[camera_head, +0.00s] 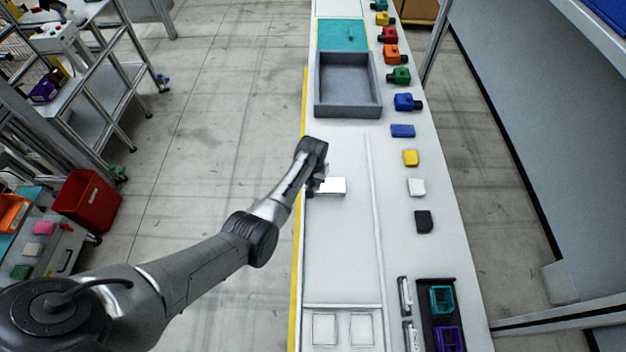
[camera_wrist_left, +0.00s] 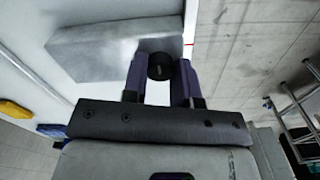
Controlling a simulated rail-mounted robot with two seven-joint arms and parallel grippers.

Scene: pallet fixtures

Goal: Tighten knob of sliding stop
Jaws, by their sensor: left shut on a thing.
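The sliding stop is a pale metal block (camera_head: 330,186) on the white bench, near its left edge; it also shows in the left wrist view as a silver-grey block (camera_wrist_left: 98,50). Its black round knob (camera_wrist_left: 160,66) sits between the fingers of my left gripper (camera_wrist_left: 161,75) in the left wrist view. The gripper is shut on the knob, with one dark finger on each side. In the head view my left gripper (camera_head: 318,186) is at the block's left end, and the arm hides the knob. My right gripper is not in view.
A grey open tray (camera_head: 348,112) stands farther up the bench. Coloured blocks, including a blue one (camera_head: 402,131) and a yellow one (camera_head: 411,157), line the right side. A black holder with a teal bin (camera_head: 442,299) is at the near right.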

